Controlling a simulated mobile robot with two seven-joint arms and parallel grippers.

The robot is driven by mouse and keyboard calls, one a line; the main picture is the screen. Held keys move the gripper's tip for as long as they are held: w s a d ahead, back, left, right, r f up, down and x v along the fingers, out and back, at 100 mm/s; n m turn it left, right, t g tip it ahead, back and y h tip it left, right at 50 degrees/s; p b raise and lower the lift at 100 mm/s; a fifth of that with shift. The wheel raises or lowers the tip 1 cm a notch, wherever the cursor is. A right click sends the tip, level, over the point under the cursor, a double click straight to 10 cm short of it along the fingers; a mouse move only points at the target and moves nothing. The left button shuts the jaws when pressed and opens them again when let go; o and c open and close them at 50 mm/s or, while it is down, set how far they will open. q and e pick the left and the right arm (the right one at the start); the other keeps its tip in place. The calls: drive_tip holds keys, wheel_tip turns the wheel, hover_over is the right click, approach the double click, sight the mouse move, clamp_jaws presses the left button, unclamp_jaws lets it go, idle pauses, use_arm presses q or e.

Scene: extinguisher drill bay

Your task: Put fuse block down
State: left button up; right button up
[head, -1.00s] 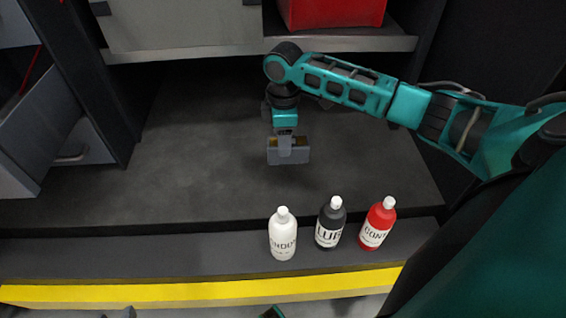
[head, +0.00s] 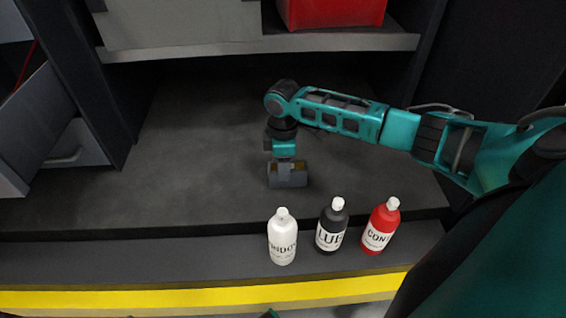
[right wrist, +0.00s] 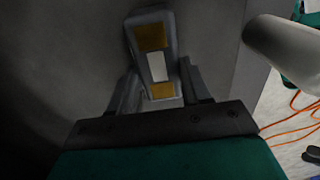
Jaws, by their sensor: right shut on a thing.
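The fuse block (head: 288,180) is a small grey block with brass-coloured parts on its top. My right gripper (head: 285,163) is shut on it from above, over the dark shelf floor (head: 200,175). In the right wrist view the fuse block (right wrist: 152,66) sits between the two fingers, with two brass patches and a white patch between them. The block is low over the shelf floor, behind the bottles. I cannot tell whether its underside touches the floor. My left gripper does not show.
A white bottle (head: 282,240), a black bottle (head: 331,228) and a red bottle (head: 380,229) stand along the front ledge. A red box (head: 332,12) and a grey box (head: 180,24) are on the shelf above. The dark floor left of the block is clear.

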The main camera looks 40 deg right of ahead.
drive_tip(key=o, duration=1.2)
drive_tip(key=shift+f, duration=0.1)
wheel_tip(320, 180, up, 12)
drive_tip(key=p, duration=0.4)
